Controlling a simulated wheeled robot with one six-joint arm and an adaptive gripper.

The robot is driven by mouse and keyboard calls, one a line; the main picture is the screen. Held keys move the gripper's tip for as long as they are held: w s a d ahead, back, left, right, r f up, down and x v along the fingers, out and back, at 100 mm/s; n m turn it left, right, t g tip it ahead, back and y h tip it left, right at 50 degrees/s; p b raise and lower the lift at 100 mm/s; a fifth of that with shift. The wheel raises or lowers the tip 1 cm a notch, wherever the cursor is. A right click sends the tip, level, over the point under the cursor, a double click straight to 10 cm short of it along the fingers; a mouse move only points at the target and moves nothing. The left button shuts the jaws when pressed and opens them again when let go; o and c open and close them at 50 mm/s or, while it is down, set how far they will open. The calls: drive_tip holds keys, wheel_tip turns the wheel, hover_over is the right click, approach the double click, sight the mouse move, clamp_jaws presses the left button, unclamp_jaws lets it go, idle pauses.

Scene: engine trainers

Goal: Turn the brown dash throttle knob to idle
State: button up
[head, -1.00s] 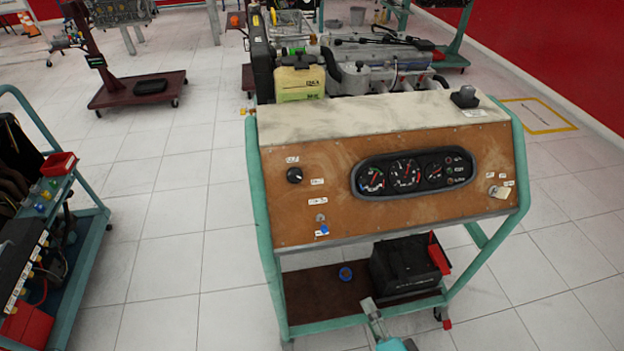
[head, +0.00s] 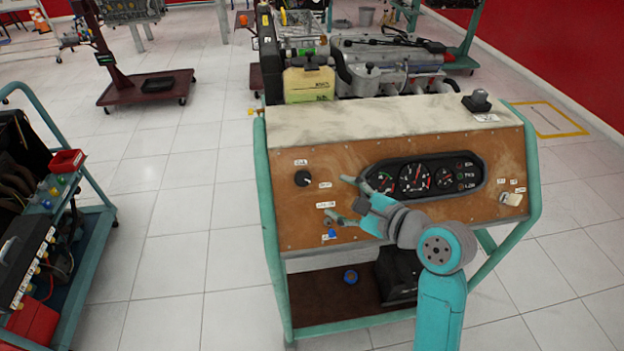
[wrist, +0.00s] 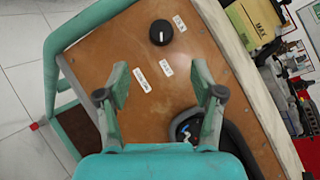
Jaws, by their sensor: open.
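The brown dash panel (head: 290,225) faces me on a teal-framed engine stand. A round black knob (head: 302,178) with a pale mark sits at its upper left, between small labels too blurred to read. The knob also shows in the wrist view (wrist: 161,32), beyond my fingertips. My gripper (head: 338,196) is open and empty in front of the panel, to the right of and slightly below the knob. In the wrist view my gripper (wrist: 161,84) has its two fingers spread wide, and neither touches the knob.
A gauge cluster (head: 420,177) lies right of the knob, partly behind my gripper. A blue knob (head: 332,233) sits low on the panel. A teal cart (head: 95,235) stands left, with clear floor between.

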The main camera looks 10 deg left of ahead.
sight(305, 180)
drive_tip(key=x, duration=1.1)
drive_tip(key=shift+r, duration=0.2)
drive_tip(key=c, duration=1.1)
